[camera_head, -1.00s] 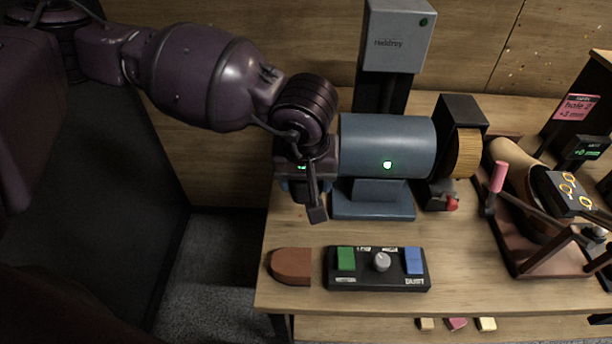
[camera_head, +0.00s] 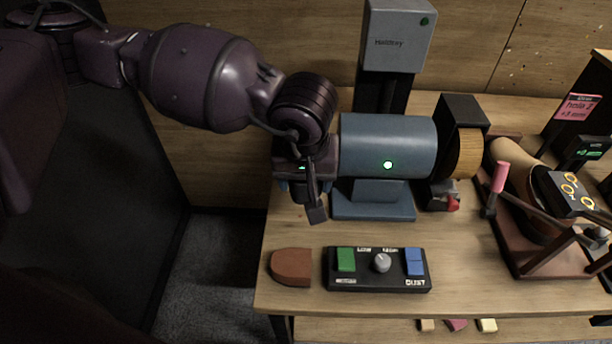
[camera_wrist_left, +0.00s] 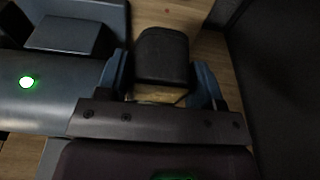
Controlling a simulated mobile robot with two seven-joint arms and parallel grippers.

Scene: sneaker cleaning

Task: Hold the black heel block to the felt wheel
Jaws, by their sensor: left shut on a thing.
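My left gripper (camera_head: 305,190) is beside the left end of the blue motor (camera_head: 388,143). In the left wrist view its blue fingers (camera_wrist_left: 161,82) are shut on the black heel block (camera_wrist_left: 162,55), one on each side. A tan strip shows at the block's edge nearest the palm. In the head view the arm mostly hides the block. A tan wheel (camera_head: 466,153) sits in a black housing at the motor's right end, apart from the gripper; I cannot tell whether it is the felt wheel. Any wheel at the left end is hidden. My right gripper is out of view.
A black control box (camera_head: 378,269) with a green button, knob and blue button stands at the table front. A brown sole-shaped piece (camera_head: 292,267) lies left of it. A stand with a pink-handled lever (camera_head: 499,177) is at the right. The table between motor and box is clear.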

